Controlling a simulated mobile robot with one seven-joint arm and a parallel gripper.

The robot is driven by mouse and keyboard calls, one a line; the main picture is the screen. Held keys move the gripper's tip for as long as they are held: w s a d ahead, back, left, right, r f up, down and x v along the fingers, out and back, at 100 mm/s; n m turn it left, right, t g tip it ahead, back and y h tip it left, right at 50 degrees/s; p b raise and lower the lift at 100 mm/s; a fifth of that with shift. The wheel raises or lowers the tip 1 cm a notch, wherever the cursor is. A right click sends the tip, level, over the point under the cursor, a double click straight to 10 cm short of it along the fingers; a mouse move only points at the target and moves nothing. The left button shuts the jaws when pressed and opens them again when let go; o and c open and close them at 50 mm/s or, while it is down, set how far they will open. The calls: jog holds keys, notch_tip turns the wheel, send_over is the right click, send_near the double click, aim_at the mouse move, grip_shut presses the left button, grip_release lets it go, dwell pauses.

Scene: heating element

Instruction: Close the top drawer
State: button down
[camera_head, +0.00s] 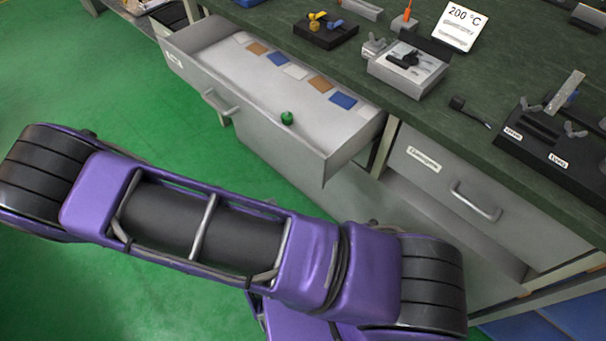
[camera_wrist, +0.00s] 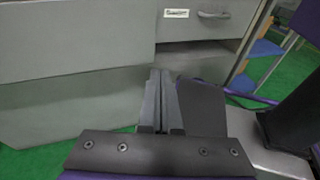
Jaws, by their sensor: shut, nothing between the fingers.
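The top drawer (camera_head: 262,142) is a grey drawer pulled out of the bench in the head view. Its bar handle (camera_head: 220,103) is on the front panel. Inside lie a row of coloured square cards and a small green object (camera_head: 287,118). In the wrist view a large grey panel (camera_wrist: 75,38) fills the upper left; it seems to be the drawer's front. My gripper (camera_wrist: 160,75) is shut and empty, its fingers pointing at the grey cabinet just below that panel. I cannot tell whether they touch it. In the head view my purple arm hides the gripper.
A closed drawer (camera_head: 457,195) with a handle is to the right; it also shows in the wrist view (camera_wrist: 200,20). The dark green benchtop (camera_head: 290,17) holds a hotplate-like device (camera_head: 408,67), a 200 °C sign (camera_head: 460,25) and a black tool holder (camera_head: 555,140). The green floor (camera_head: 70,75) is clear at left.

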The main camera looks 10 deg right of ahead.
jog(key=n+t, duration=0.2)
jog(key=t, duration=0.1)
jog(key=n+t, duration=0.2)
jog(key=t, duration=0.1)
send_near(311, 168)
jog(key=x, duration=0.6)
jog(key=shift+w+d, duration=0.2)
jog(key=shift+d, duration=0.15)
jog(key=x, duration=2.3)
jog(key=shift+w+f, duration=0.1)
jog(key=shift+w, duration=0.1)
jog(key=shift+w+d, duration=0.15)
jog(key=shift+d, duration=0.1)
